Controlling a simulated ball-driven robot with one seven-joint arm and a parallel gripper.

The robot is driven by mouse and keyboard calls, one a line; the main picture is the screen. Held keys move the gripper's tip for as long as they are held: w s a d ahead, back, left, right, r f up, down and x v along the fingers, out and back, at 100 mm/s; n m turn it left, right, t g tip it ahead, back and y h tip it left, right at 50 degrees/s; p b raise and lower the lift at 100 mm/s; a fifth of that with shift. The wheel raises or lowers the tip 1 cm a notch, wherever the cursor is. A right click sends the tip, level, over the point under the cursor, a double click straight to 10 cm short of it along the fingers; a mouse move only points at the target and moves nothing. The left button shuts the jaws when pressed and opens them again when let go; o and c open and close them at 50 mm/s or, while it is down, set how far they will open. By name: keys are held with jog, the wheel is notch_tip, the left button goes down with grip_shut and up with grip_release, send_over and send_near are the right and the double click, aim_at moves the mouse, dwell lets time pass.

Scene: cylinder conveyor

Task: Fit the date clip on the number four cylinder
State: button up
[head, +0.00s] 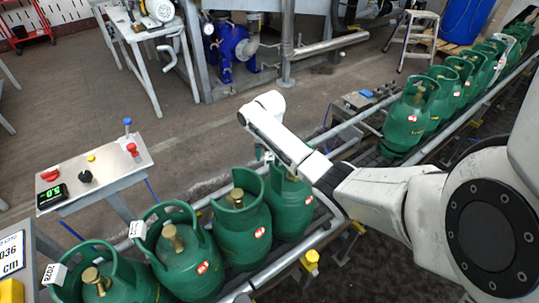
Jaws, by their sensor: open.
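Green gas cylinders with brass valves and open collars stand in a row on the conveyor. The nearest cylinder (128,287) and the second (199,266) carry white tags (137,229) on their collars. The third (238,236) shows no tag. The fourth from the near end (288,212) stands beneath my arm, which hides part of its collar and valve. My gripper (264,153) is open beside the top of the fourth cylinder, mostly hidden behind my white wrist. I cannot make out a clip in it.
A control panel (95,175) with buttons and a green display stands left of the conveyor. More cylinders (408,118) stand farther along the conveyor at upper right, past a gap. The conveyor rail (325,225) runs along the right. A step stool (412,38) and blue drum stand at the back.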

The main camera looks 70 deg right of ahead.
aim_at(269, 155)
notch_tip(269, 155, up, 11)
dwell(0.5)
jog(key=shift+f, duration=0.15)
dwell(0.4)
jog(key=w+a+f+m+t, duration=0.1)
jog(key=w+a+f+m, duration=0.15)
jog(key=a, duration=0.55)
jog(key=w+a+f+m+t, duration=0.15)
jog(key=w+a, duration=0.25)
jog(key=a, duration=0.4)
jog(key=s+a+f+m+t+y, duration=0.1)
jog(key=s+a+f+m, duration=0.1)
jog(key=a+m, duration=0.95)
jog(key=s+a+r+m+t+h, duration=0.1)
jog(key=s+a+r+m+t, duration=0.1)
jog(key=s+a+m, duration=0.65)
jog(key=s+f+g, duration=0.2)
jog(key=s, duration=0.4)
jog(key=s+f+n+g, duration=0.1)
jog(key=s+f+g, duration=0.1)
jog(key=s, duration=0.5)
jog(key=shift+s+d+f, duration=0.25)
jog(key=shift+d+f, duration=0.2)
jog(key=shift+f, duration=0.4)
